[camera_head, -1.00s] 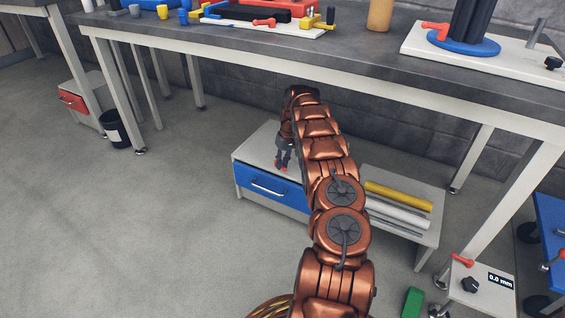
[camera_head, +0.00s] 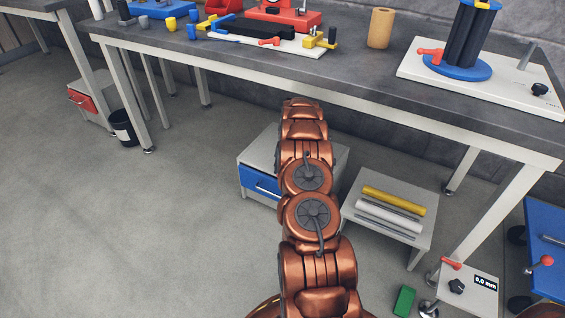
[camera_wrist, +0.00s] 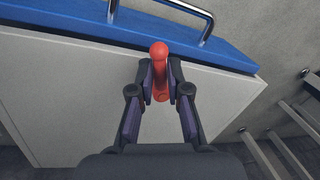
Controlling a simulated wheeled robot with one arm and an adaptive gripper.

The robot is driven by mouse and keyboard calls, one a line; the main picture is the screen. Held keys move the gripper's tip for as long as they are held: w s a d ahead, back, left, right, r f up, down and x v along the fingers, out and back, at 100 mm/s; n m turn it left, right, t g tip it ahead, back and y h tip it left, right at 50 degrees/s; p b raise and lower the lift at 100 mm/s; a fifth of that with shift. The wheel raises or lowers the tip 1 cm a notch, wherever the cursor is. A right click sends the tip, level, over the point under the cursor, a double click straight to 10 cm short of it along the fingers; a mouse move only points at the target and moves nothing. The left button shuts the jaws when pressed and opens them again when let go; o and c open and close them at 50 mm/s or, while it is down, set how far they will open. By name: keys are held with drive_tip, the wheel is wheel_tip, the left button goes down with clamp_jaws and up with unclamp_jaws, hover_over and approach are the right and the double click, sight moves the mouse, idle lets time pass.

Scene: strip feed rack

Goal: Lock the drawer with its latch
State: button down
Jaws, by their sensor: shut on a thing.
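The drawer is the blue front (camera_head: 258,183) of a low grey cabinet (camera_head: 256,150) under the bench, with a metal handle. It looks pushed in against the cabinet. In the wrist view the blue front (camera_wrist: 75,24) and its handle (camera_wrist: 209,28) lie along the top, beyond the cabinet's pale panel (camera_wrist: 60,85). The red latch lever (camera_wrist: 159,52) stands close to the drawer edge. My gripper (camera_wrist: 160,80) is shut on the lever, with a finger on each side and the rounded red tip showing beyond. In the head view my arm hides the gripper and latch.
A low shelf (camera_head: 350,213) with yellow (camera_head: 394,200) and white rolls stands right of the cabinet. The bench (camera_head: 350,78) overhangs from behind, with its leg (camera_head: 490,215) at right. Floor left of the cabinet is clear. A green block (camera_head: 404,300) lies at lower right.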

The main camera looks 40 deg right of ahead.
drive_tip(key=shift+w+a+m+h+p, duration=0.2)
drive_tip(key=shift+w+m+p, duration=0.1)
drive_tip(key=shift+m+p, duration=0.8)
drive_tip(key=shift+w+a+m+h+p, duration=0.2)
drive_tip(key=shift+w+m+p, duration=0.05)
drive_tip(key=shift+m+p, duration=0.8)
drive_tip(key=shift+m, duration=0.25)
drive_tip(key=c, duration=1.1)
unclamp_jaws()
drive_tip(key=shift+c, duration=0.2)
